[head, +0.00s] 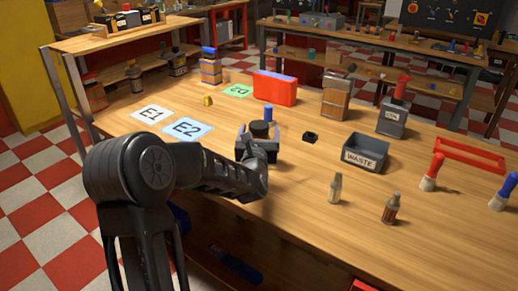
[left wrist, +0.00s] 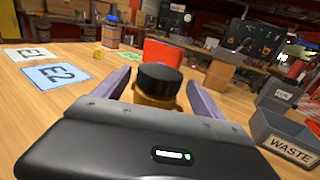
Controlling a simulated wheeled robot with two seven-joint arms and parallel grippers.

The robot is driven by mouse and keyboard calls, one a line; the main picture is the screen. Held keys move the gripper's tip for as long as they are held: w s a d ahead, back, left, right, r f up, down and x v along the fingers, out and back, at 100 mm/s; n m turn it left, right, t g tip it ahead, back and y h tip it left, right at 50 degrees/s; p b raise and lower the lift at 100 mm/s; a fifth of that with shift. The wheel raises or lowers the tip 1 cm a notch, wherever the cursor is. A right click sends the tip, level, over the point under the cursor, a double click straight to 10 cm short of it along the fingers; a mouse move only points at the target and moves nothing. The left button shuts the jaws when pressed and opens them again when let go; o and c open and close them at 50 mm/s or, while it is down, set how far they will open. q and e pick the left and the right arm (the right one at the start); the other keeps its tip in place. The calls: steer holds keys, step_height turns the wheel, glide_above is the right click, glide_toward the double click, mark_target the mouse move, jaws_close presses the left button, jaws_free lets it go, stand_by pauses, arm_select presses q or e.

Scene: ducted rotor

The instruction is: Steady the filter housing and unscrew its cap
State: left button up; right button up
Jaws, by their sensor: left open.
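The filter housing shows in the left wrist view as an amber body (left wrist: 157,94) with a ribbed black cap (left wrist: 160,78) on top. It stands upright. In the head view the black cap (head: 260,129) shows just beyond my left wrist, and the body below is mostly hidden by my gripper. My left gripper (left wrist: 161,92) is open, with one purple finger on each side of the housing; whether either finger touches it I cannot tell. The gripper's palm hides the lower part of the housing. My right gripper is in neither view.
Two small bottles stand front right.

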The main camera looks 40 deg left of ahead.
arm_select(q)
steer(key=x, duration=0.4)
steer(key=shift+s+f+p, duration=0.1)
steer(key=shift+p, duration=0.2)
steer(key=shift+c, duration=0.2)
jaws_close()
stand_by(0.7)
